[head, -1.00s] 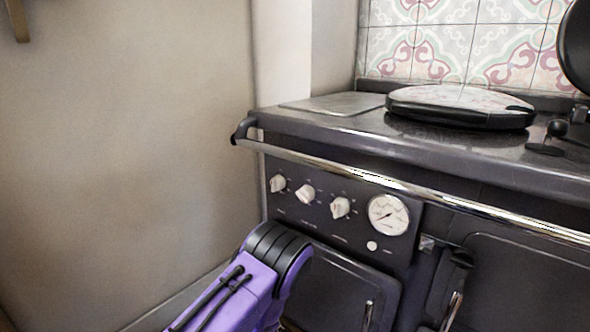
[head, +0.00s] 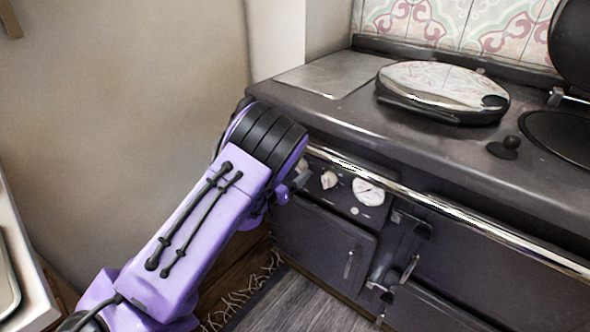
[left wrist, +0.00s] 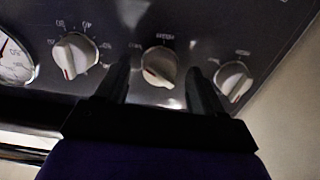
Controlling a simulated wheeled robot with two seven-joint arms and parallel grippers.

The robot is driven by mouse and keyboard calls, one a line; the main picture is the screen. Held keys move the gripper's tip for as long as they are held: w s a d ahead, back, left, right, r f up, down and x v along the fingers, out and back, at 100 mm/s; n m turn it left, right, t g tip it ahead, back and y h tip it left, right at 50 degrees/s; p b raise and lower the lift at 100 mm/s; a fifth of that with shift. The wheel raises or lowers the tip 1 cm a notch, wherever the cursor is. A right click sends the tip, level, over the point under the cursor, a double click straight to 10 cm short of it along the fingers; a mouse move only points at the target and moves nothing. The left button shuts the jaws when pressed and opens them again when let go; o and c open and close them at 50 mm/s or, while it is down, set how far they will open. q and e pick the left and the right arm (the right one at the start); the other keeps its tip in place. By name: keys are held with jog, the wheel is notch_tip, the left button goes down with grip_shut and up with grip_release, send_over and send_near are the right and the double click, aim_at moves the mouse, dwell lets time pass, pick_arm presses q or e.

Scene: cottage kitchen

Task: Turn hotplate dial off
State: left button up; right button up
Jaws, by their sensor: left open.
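The dark range cooker (head: 420,165) carries a row of white dials on its front panel. In the left wrist view, which looks upside down, I see a left dial (left wrist: 75,55), a middle dial (left wrist: 159,67) and a right dial (left wrist: 233,80). Their labels are too blurred to tell which is the hotplate dial. My left gripper (left wrist: 158,84) is open, its two dark fingers on either side of the middle dial; I cannot tell whether they touch it. My right gripper is not in view.
A chrome rail (head: 400,190) runs along the cooker's front above the panel. A round gauge (head: 368,191) sits beside the dials. A closed hotplate lid (head: 445,85) is on top. A wall stands left of the cooker; a rug (head: 300,297) lies on the floor.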

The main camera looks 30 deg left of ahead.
pick_arm(q)
jog(key=shift+w, duration=0.45)
jog(key=c, duration=1)
jog(key=shift+c, duration=0.2)
